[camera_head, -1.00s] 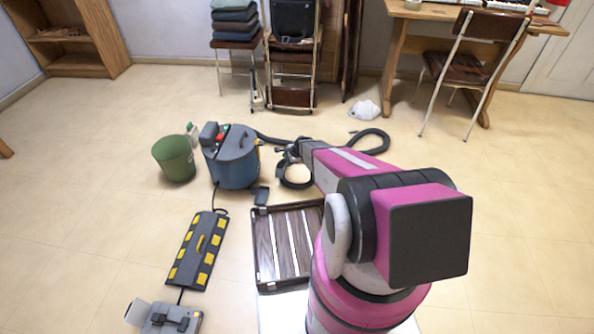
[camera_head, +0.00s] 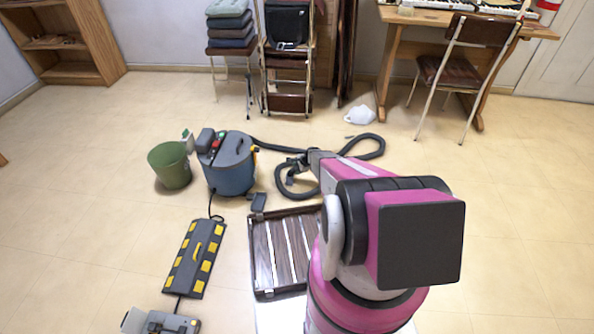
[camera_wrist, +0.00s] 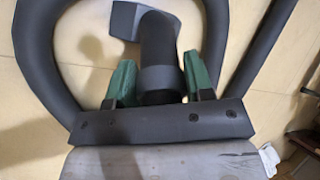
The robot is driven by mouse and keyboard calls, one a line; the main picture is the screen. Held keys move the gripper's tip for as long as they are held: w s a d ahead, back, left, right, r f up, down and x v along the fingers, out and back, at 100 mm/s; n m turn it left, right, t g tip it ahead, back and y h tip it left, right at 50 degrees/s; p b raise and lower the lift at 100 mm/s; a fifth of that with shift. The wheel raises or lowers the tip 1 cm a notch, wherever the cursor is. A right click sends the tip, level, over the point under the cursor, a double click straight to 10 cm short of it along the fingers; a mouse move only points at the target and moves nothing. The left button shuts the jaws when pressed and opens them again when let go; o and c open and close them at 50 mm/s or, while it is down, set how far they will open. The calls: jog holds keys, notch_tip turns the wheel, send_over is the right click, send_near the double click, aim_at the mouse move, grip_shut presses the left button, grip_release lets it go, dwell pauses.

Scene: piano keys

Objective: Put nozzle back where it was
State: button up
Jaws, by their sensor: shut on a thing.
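The dark grey nozzle (camera_wrist: 158,55) is in the wrist view, a round tube with a collar and a flat, wider head at the top. My gripper (camera_wrist: 160,80) has green fingers on both sides of the tube and is shut on it, just above the floor. Its flexible black hose (camera_head: 372,150) curls over the floor in the head view and frames the wrist view on both sides. The hose leads from the blue and grey vacuum cleaner (camera_head: 228,168). In the head view my arm hides most of the nozzle, and its original place cannot be told.
A green bucket (camera_head: 168,167) stands left of the vacuum. A brown slatted tray (camera_head: 254,262) lies beside my base. A black and yellow floor box (camera_head: 195,258) lies at lower left. A white crumpled thing (camera_head: 360,115) lies further back. The floor on the right is clear.

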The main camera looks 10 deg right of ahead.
jog(key=shift+f, duration=0.25)
jog(key=shift+f, duration=0.15)
jog(key=o, duration=0.8)
jog(key=shift+o, duration=0.2)
jog(key=v, duration=1.2)
jog(key=s+a+r+n+g+h, duration=0.1)
jog(key=s+a+r+n, duration=0.2)
jog(key=s+r, duration=0.7)
jog(key=s+a+r+n+g+h, duration=0.1)
jog(key=s+a+r+n+h, duration=0.1)
jog(key=s+r+n, duration=0.5)
jog(key=s+a+r+n+g+h, duration=0.1)
jog(key=s+r+n, duration=0.4)
jog(key=s+r, duration=1)
notch_tip(320, 180, up, 5)
jog(key=a+h, duration=0.1)
jog(key=a, duration=0.1)
jog(key=shift+a+f+n+g, duration=0.2)
jog(key=shift+a+n+g, duration=0.1)
jog(key=shift+a+g, duration=0.1)
